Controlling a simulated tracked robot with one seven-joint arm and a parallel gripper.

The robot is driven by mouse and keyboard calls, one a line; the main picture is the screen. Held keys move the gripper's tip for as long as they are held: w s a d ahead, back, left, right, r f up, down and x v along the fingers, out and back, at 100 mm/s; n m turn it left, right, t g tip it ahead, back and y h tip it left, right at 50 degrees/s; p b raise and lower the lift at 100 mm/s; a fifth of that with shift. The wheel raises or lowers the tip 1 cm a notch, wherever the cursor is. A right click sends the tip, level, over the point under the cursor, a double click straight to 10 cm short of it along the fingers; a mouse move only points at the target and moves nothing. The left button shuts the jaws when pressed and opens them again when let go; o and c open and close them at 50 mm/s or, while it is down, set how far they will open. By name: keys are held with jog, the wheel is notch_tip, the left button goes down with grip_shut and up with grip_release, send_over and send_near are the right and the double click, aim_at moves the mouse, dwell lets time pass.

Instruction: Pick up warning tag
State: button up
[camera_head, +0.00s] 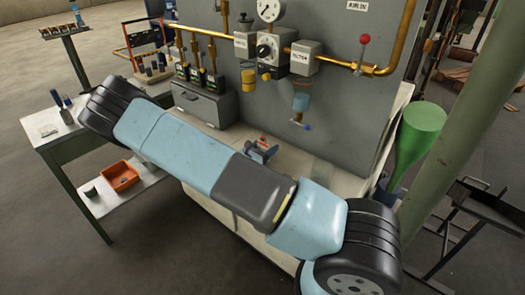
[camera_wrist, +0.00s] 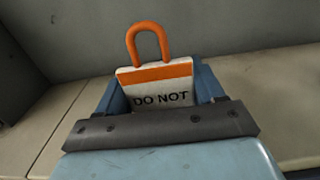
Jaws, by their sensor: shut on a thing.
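The warning tag (camera_wrist: 160,73) shows in the wrist view. It is a white plate with an orange band, an orange loop on top and the words "DO NOT"; its lower part is hidden by my gripper. My gripper (camera_wrist: 158,92) is shut on the tag, with blue finger parts showing at both sides of it. In the head view my gripper (camera_head: 262,153) is small, just beyond my arm above the pale bench top, with a bit of the orange tag (camera_head: 263,142) at it.
A grey panel with brass pipes, a gauge (camera_head: 268,9) and valves stands behind the bench. A grey box (camera_head: 203,103) is left of my gripper. A green funnel-like thing (camera_head: 420,130) stands at the right. A side table at the left holds tools, with an orange bin (camera_head: 120,176) below.

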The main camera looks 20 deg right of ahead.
jog(key=shift+c, duration=0.7)
jog(key=shift+r, duration=0.1)
jog(key=shift+r, duration=0.25)
notch_tip(320, 180, up, 2)
jog(key=s+r, duration=1)
jog(key=s, duration=0.4)
jog(key=shift+a+r, duration=0.15)
jog(key=shift+a, duration=0.25)
